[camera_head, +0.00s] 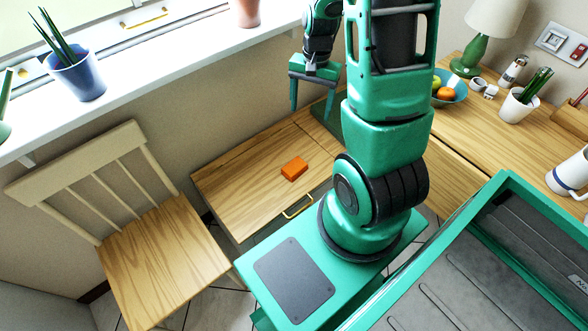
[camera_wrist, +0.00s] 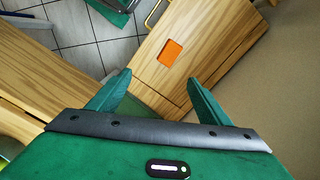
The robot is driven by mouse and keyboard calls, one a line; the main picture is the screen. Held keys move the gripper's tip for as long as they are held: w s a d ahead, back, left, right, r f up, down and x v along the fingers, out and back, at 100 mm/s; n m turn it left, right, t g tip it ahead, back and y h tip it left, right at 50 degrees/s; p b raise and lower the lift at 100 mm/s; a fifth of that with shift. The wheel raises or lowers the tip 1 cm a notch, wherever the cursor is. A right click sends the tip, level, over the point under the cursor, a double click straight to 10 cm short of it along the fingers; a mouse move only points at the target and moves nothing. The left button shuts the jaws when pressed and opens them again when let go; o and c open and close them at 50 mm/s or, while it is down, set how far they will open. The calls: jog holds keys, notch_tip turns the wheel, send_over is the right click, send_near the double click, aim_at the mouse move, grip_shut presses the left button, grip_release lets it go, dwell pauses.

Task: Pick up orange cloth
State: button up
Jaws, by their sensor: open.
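The orange cloth (camera_head: 294,168) is a small folded orange block lying on the low wooden cabinet top (camera_head: 240,190), left of my arm in the head view. In the wrist view the orange cloth (camera_wrist: 171,52) lies on the wood beyond my fingertips, roughly between their lines. My gripper (camera_head: 312,103) is open and empty, held above and behind the cloth, toward the wall. In the wrist view my gripper (camera_wrist: 160,80) has its two green fingers spread wide. Nothing hides the cloth.
A wooden chair (camera_head: 165,250) stands left of the cabinet. A yellow handle (camera_head: 298,207) is on the cabinet's front. A window sill (camera_head: 150,70) with potted plants runs above. A counter at right holds a fruit bowl (camera_head: 449,88), lamp (camera_head: 482,40) and pot (camera_head: 518,106). The wood around the cloth is clear.

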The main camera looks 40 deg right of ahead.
notch_tip(320, 180, down, 9)
jog(key=w+m, duration=0.2)
jog(key=m, duration=0.3)
send_near(295, 166)
jog(key=f, duration=0.2)
jog(key=f+y, duration=0.1)
jog(key=shift+s+d+f, duration=0.1)
jog(key=shift+s+d, duration=0.25)
jog(key=shift+d, duration=0.05)
jog(key=shift+w+a+f, duration=0.1)
jog(key=shift+a+f, duration=0.15)
jog(key=shift+f, duration=0.65)
jog(key=shift+a+f, duration=0.25)
jog(key=shift+f, duration=0.6)
jog(key=shift+w+a+f, duration=0.1)
jog(key=shift+a+f, duration=0.15)
jog(key=shift+f, duration=0.65)
jog(key=shift+c, duration=0.6)
jog(key=c, duration=1)
